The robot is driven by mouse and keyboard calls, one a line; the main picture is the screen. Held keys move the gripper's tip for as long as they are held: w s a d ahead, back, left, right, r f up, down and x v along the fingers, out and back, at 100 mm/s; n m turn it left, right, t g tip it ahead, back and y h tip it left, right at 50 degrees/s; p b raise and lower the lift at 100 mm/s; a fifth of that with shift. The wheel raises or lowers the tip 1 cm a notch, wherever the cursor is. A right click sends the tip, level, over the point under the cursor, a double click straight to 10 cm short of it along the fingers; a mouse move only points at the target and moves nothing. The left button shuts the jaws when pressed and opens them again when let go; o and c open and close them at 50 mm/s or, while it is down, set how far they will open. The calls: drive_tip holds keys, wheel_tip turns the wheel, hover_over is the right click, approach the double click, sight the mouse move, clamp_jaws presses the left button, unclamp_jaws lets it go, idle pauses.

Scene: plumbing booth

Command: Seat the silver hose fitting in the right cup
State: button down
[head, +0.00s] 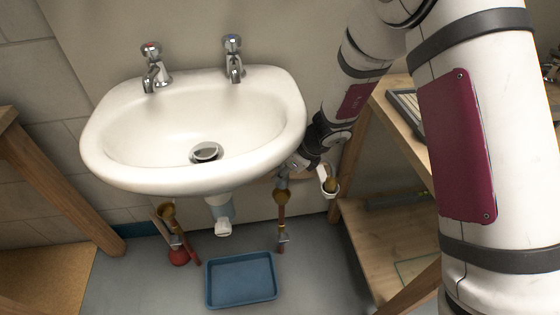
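My gripper (291,166) reaches down from the right to just beyond the right rim of the sink. It is small and dark here, and I cannot make out its fingers. A small silver piece (281,183), perhaps the hose fitting, shows just below it at the top of the right copper pipe. I cannot tell whether the gripper holds it or whether it is seated. A rounded brass piece (281,197), perhaps the right cup, sits on that pipe directly below. A similar brass piece (168,211) is under the sink's left side.
The white sink (194,178) overhangs the pipes, with its drain trap (221,212) below. A white holder (330,188) with a brass-coloured item is close right of the gripper. A blue tray (240,281) lies on the floor. A wooden shelf (385,240) stands at right.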

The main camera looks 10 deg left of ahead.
sight(282, 184)
drive_tip(key=shift+w+a, duration=0.1)
drive_tip(key=shift+w, duration=0.3)
drive_tip(key=shift+f, duration=0.1)
drive_tip(key=shift+f+b, duration=3.25)
drive_tip(key=shift+f, duration=0.15)
drive_tip(key=c, duration=1.1)
unclamp_jaws()
drive_tip(key=v, duration=1.2)
drive_tip(key=shift+r, duration=0.1)
drive_tip(key=shift+s, duration=0.1)
